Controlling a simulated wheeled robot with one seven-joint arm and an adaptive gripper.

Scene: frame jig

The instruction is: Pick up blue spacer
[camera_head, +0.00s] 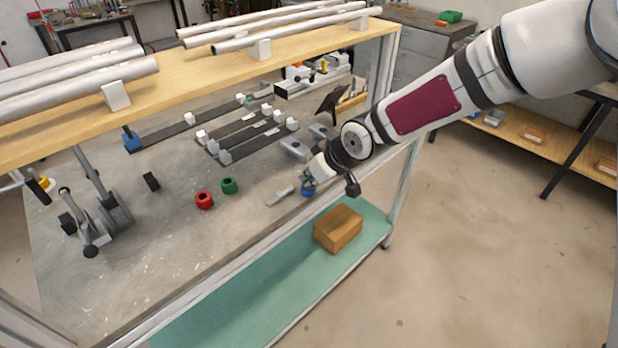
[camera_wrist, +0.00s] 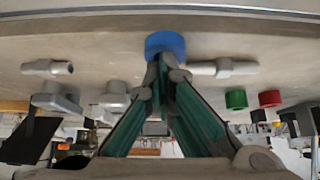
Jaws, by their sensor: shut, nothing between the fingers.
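The blue spacer (camera_head: 308,191) stands on the grey metal table near its front edge, partly hidden by my gripper in the head view. It also shows in the wrist view (camera_wrist: 165,44), right at the fingertips. My gripper (camera_head: 308,181) is over or against the spacer; its fingers come together at the tips (camera_wrist: 163,62), with nothing seen between them. Whether the tips touch the spacer, I cannot tell. A green spacer (camera_head: 229,185) and a red spacer (camera_head: 204,200) stand to the left in the head view.
A grey metal fitting (camera_head: 281,196) lies close left of my gripper. Toggle clamps (camera_head: 100,215) stand at the table's left. A wooden shelf (camera_head: 200,86) with metal tubes runs above the table. A cardboard box (camera_head: 338,229) sits on the lower green shelf (camera_head: 270,290).

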